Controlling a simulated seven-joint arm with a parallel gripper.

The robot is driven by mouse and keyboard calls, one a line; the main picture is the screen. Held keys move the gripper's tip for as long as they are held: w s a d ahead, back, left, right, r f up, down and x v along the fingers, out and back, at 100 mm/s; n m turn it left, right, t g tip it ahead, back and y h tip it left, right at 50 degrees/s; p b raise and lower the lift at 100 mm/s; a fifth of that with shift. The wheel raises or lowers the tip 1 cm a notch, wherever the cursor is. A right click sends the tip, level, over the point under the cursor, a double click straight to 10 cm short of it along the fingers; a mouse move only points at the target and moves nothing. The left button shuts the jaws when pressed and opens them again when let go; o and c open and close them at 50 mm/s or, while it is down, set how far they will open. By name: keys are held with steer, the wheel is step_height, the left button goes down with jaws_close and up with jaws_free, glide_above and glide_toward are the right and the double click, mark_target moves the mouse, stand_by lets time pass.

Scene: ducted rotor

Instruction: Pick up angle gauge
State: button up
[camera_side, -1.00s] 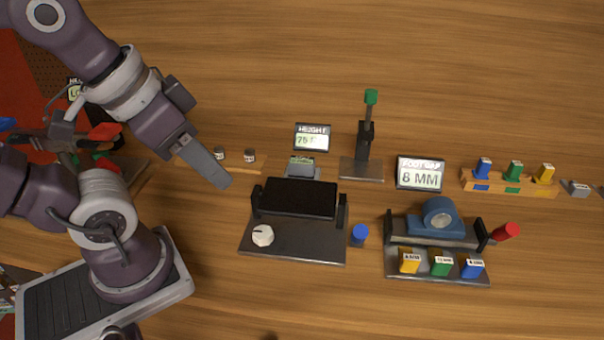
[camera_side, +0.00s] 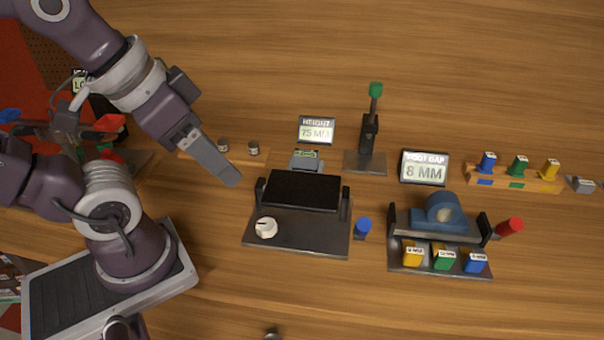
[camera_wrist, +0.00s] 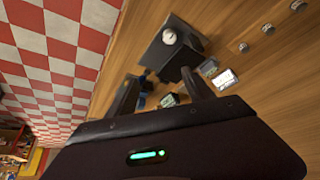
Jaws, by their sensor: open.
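A small grey block with a greenish display (camera_side: 306,159), which looks like the angle gauge, sits just behind the black raised block of the knob fixture in the side view. It also seems to show in the wrist view (camera_wrist: 208,67), right of the black block. The lettering on the small display is too small to read.
The knob fixture (camera_side: 290,238) and the HEIGHT sign (camera_side: 316,130) flank the small display block. A green-tipped post (camera_side: 372,130) stands to its right. A blue clamp fixture (camera_side: 440,214) is farther right. Two small cylinders on a wooden strip (camera_side: 190,156) lie near my gripper.

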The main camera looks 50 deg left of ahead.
steer(key=shift+w, duration=0.1)
steer(key=n+g, duration=0.6)
steer(key=n, duration=2.1)
glide_above(306, 153)
step_height(306, 153, down, 16)
steer(key=shift+w+d+f, duration=0.1)
steer(key=shift+w+d, duration=0.05)
steer(key=f, duration=0.7)
steer(key=shift+a+f, duration=0.2)
steer(key=shift+f, duration=0.2)
steer(key=shift+c, duration=0.4)
jaws_close()
